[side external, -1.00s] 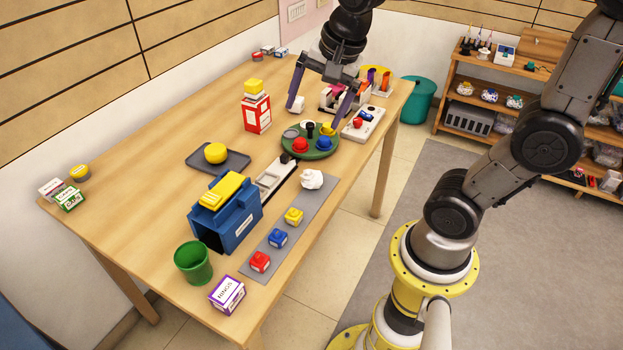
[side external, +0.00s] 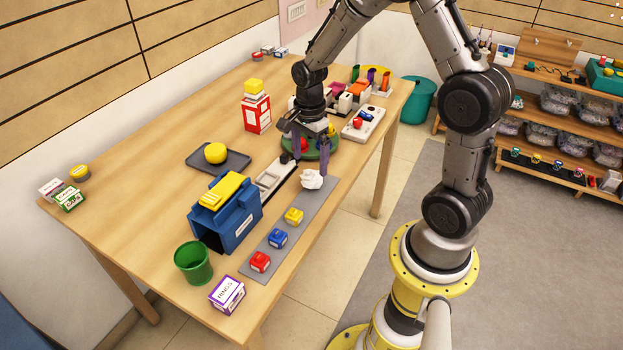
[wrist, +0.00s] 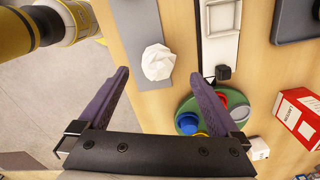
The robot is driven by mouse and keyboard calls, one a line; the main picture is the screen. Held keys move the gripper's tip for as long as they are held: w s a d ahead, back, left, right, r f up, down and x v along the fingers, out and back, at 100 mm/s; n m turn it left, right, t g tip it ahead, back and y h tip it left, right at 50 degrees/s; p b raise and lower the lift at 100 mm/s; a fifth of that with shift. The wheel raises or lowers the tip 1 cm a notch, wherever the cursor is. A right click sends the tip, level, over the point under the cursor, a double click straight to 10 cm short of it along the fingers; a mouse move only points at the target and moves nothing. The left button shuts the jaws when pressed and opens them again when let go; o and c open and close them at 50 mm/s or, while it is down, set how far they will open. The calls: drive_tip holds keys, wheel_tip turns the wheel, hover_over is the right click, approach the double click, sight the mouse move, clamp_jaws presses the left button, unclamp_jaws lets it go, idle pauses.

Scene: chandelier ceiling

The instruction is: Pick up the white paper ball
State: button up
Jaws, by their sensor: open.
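The white paper ball (side external: 312,179) is a crumpled lump at the far end of the grey strip (side external: 262,252) on the table. In the wrist view the paper ball (wrist: 158,62) lies ahead of my fingertips, roughly midway between them. My gripper (side external: 310,168) is open and empty, with its purple fingers pointing down over the table near the ball. In the wrist view my gripper (wrist: 161,78) shows its two fingers spread wide apart. In the side view the fingers are close behind the ball; I cannot tell their exact height.
A green round tray (side external: 322,152) with coloured pieces is close under my gripper. A white tray (side external: 276,176) lies left of the ball. Yellow (side external: 293,216), blue (side external: 278,238) and red (side external: 260,262) blocks stand on the strip. A blue bin (side external: 228,222) is further left.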

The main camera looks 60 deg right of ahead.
sight(311, 171)
drive_tip(key=shift+s+f, duration=0.15)
drive_tip(key=shift+f, duration=3.1)
drive_tip(key=c, duration=1.4)
drive_tip(key=shift+r, duration=0.15)
